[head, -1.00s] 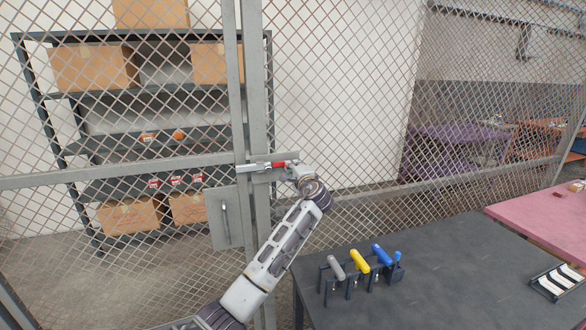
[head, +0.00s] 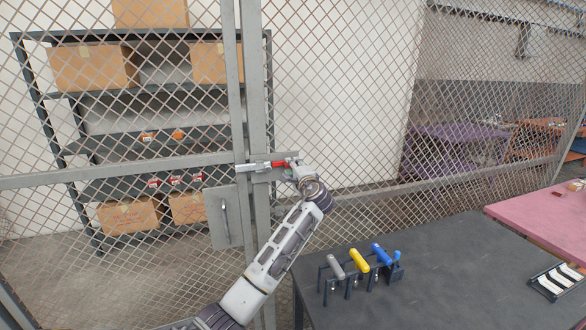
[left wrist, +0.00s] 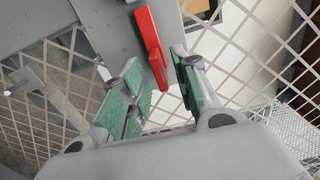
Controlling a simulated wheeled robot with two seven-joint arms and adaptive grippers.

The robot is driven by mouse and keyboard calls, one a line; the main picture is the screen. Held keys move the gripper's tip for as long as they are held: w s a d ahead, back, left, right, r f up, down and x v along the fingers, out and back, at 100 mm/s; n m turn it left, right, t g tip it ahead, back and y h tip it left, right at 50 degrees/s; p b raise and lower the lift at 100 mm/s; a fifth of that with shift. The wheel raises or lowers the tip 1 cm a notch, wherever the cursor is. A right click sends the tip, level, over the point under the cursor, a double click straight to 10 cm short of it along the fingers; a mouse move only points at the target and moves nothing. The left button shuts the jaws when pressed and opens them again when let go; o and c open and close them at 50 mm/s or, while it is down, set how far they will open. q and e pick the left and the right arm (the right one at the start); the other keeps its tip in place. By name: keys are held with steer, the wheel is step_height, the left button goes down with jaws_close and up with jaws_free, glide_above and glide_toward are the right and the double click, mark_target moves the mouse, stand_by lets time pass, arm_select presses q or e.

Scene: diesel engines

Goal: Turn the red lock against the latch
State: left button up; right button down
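The red lock (head: 279,164) is a short red bar at the right end of the grey metal latch (head: 254,167) on the mesh gate's post. In the left wrist view the red lock (left wrist: 149,42) hangs down from a grey plate, its lower end between the two green-padded fingers. My left gripper (left wrist: 162,92) is open, with a visible gap between the lock and the right finger. Contact with the left finger is unclear. In the head view my left gripper (head: 291,166) is at the lock's right end. My right gripper is not in view.
A grey plate with a handle (head: 225,217) is on the gate below the latch. A dark table (head: 430,270) at the lower right bears a rack with grey, yellow and blue handles (head: 359,261). Shelves with boxes (head: 92,67) stand behind the mesh.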

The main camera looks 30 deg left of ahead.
arm_select(q)
steer(key=v, duration=1.1)
steer(key=shift+s, duration=0.15)
steer(key=shift+d, duration=0.1)
